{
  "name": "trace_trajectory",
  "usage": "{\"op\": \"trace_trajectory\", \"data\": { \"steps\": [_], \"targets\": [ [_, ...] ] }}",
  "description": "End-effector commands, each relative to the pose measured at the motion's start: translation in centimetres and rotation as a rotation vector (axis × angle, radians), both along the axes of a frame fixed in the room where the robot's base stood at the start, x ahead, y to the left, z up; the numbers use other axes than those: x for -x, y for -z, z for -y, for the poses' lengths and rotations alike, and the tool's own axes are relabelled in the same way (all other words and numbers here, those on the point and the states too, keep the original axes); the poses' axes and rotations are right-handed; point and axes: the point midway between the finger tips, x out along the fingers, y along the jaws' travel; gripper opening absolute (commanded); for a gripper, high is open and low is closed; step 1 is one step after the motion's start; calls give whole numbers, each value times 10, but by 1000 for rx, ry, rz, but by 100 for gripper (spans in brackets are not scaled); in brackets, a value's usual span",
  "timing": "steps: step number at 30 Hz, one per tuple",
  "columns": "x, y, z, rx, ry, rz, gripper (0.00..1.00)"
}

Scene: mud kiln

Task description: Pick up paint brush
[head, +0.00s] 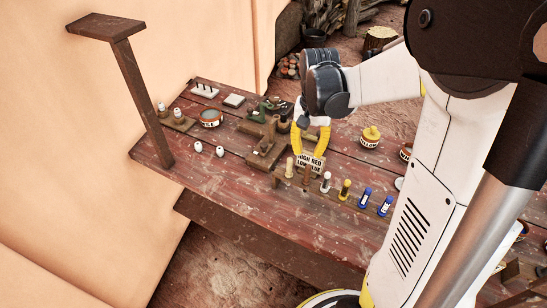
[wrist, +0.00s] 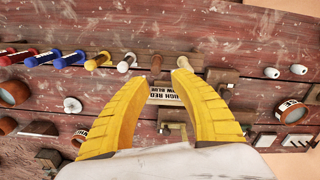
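I cannot make out a clear paint brush in either view. My gripper (head: 307,160) is open and empty above the worktable, fingers pointing down. In the wrist view its yellow fingertips (wrist: 158,76) are spread apart near a row of small pegs or handles. A brown peg (wrist: 156,64) shows between the tips, and a tan peg (wrist: 184,63) is by the right tip. The row also holds a white peg (head: 325,182), a yellow peg (head: 345,190) and blue pegs (head: 364,198). A lettered sign (head: 311,162) shows between the fingers.
The red-brown wooden table (head: 225,180) has a clear front left part. A dark post (head: 145,105) rises at its left edge. My arm hides the right side.

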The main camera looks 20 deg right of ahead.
Motion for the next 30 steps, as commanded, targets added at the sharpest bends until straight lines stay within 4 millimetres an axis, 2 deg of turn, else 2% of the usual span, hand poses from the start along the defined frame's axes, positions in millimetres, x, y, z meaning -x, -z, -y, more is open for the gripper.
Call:
{"op": "trace_trajectory", "data": {
  "steps": [1, 6, 14, 21, 29, 30],
  "targets": [
    [0, 12, 0, 0, 0, 0, 27],
    [0, 39, 0, 1, -1, 1, 27],
    [1, 57, 1, 0, -2, 2, 27],
    [2, 95, 2, 1, -3, 3, 27],
    [3, 97, 2, 1, -3, 3, 27],
    [3, 97, 2, 1, -3, 3, 17]
  ]
}}
